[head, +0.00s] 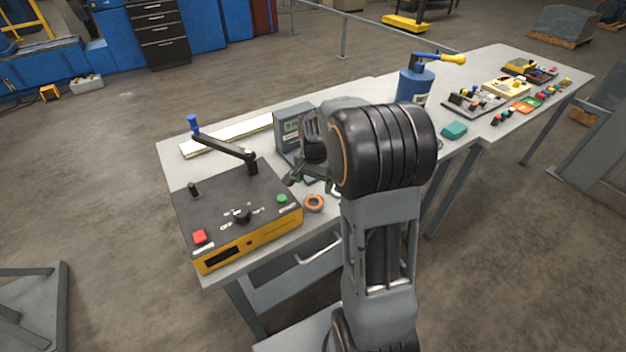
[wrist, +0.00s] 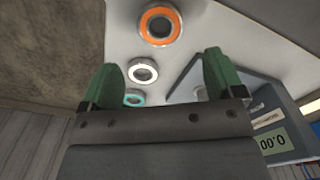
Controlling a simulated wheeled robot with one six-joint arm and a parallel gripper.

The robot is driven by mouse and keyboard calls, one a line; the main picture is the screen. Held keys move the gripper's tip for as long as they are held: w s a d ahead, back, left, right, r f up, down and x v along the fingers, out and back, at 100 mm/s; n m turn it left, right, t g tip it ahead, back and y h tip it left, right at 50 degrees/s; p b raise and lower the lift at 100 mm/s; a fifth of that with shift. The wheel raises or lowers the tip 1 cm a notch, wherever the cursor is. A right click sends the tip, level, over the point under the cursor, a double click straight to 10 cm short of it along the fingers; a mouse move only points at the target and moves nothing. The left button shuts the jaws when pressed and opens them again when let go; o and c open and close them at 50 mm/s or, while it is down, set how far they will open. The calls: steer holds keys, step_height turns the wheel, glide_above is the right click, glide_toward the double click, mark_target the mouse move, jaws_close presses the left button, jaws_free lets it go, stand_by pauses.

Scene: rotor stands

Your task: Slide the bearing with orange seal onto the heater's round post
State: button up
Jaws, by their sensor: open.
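The bearing with orange seal (head: 314,203) lies flat on the table just right of the heater (head: 240,257). It is also at the top of the wrist view (wrist: 160,25), beyond my fingertips. The heater is a yellow box with a black top. A short dark upright post (head: 194,191) stands at its left, apparently the round post, with nothing on it. A dark swing bar with a blue handle (head: 225,146) extends from a rear post. My gripper (wrist: 162,75) is open with green fingers and nothing held. My arm hides part of it in the head view.
A white-sealed bearing (wrist: 143,71) and a teal-sealed one (wrist: 134,98) lie in line with the orange one. A grey device with a display (head: 292,130) stands behind. A blue canister (head: 415,86) and several control boxes occupy the right.

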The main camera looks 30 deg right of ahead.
mark_target(314, 205)
step_height(314, 205, down, 8)
steer(key=b, duration=0.5)
steer(key=shift+c, duration=0.2)
steer(key=c, duration=0.8)
